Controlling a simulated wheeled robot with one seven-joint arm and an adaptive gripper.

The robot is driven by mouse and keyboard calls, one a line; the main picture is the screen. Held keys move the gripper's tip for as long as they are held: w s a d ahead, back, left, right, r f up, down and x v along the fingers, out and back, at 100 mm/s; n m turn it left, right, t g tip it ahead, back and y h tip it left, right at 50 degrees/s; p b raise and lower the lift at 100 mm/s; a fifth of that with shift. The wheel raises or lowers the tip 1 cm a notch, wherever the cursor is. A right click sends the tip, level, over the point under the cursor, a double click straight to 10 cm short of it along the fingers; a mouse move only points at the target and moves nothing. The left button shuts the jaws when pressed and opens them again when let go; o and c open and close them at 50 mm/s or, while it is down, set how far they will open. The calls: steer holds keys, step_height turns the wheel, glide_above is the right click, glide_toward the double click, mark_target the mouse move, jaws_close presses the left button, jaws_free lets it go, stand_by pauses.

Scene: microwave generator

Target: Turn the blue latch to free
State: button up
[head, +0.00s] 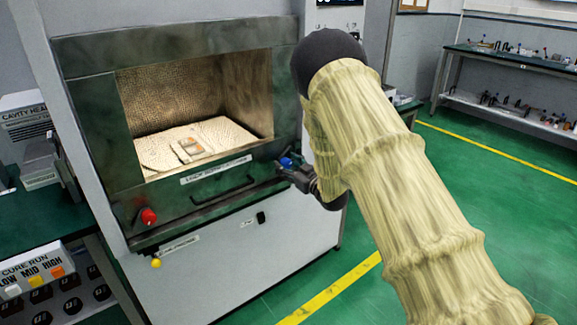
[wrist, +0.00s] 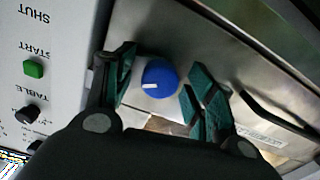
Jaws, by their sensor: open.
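The blue latch (wrist: 160,77) is a round blue knob with a white mark line, on a pale plate on the oven front. In the wrist view it lies between the two green-padded fingers of my gripper (wrist: 158,88). The fingers are spread to either side of it, with gaps visible, so it is not gripped. The white line points toward the left finger. In the head view the blue latch (head: 287,162) shows small at the right of the oven front. My gripper (head: 288,168) is right at it, partly hidden by my arm.
The oven's dark handle (head: 222,188) is left of the latch, with a red knob (head: 148,216) at lower left. A green START button (wrist: 33,68) and a black TABLE knob (wrist: 27,115) are on the side panel. Open green floor (head: 500,220) is at right.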

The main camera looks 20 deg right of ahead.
steer(key=c, duration=1)
steer(key=shift+c, duration=0.2)
steer(key=shift+m, duration=0.3)
steer(key=m+p, duration=0.1)
steer(key=m, duration=0.2)
steer(key=shift+r+m, duration=0.1)
steer(key=shift+m, duration=0.2)
steer(key=m, duration=0.9)
steer(key=shift+f+m, duration=0.2)
steer(key=shift+m, duration=0.2)
steer(key=shift+m+b, duration=0.8)
steer(key=shift+m, duration=1.1)
